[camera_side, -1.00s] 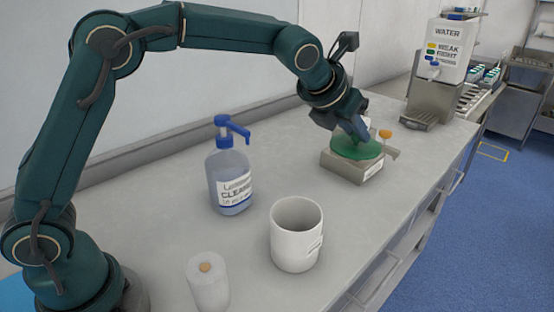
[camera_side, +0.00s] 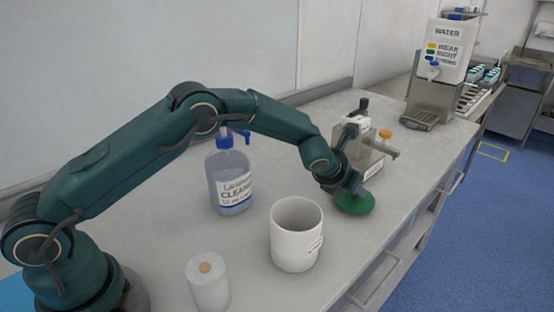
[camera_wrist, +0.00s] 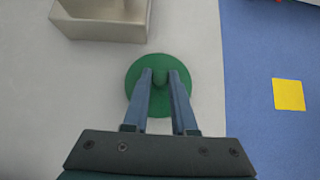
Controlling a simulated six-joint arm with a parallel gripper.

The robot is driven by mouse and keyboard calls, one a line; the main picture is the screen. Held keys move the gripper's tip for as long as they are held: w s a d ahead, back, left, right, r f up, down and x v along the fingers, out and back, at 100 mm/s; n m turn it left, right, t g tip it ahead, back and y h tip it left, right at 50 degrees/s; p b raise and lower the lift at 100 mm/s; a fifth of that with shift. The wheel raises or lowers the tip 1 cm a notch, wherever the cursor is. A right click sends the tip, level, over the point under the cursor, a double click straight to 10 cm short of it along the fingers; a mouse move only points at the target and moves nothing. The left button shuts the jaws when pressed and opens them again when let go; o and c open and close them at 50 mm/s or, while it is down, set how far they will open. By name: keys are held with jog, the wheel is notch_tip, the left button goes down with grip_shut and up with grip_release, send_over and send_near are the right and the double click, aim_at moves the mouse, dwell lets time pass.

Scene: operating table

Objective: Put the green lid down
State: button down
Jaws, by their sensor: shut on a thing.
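The green lid (camera_side: 355,204) is a round disc with a small knob. It is low at the table surface, in front of the metal box; I cannot tell whether it touches the table. My gripper (camera_side: 350,190) is above it, shut on its knob. In the wrist view the lid (camera_wrist: 133,82) shows below my fingers, and my gripper (camera_wrist: 160,78) has the knob between its two fingertips. The open metal box (camera_side: 366,157) stands behind the lid, with an orange-topped item (camera_side: 385,134) at its edge. The box also shows at the upper left in the wrist view (camera_wrist: 101,27).
A white mug (camera_side: 296,240) stands nearer the camera, left of the lid. A cleaner pump bottle (camera_side: 230,180) and a white roll (camera_side: 208,287) stand further left. A water dispenser (camera_side: 447,55) is at the back. The table's right edge is close to the lid.

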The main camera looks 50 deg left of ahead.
jog(key=shift+f, duration=0.65)
jog(key=c, duration=0.7)
grip_release()
jog(key=shift+f, duration=0.1)
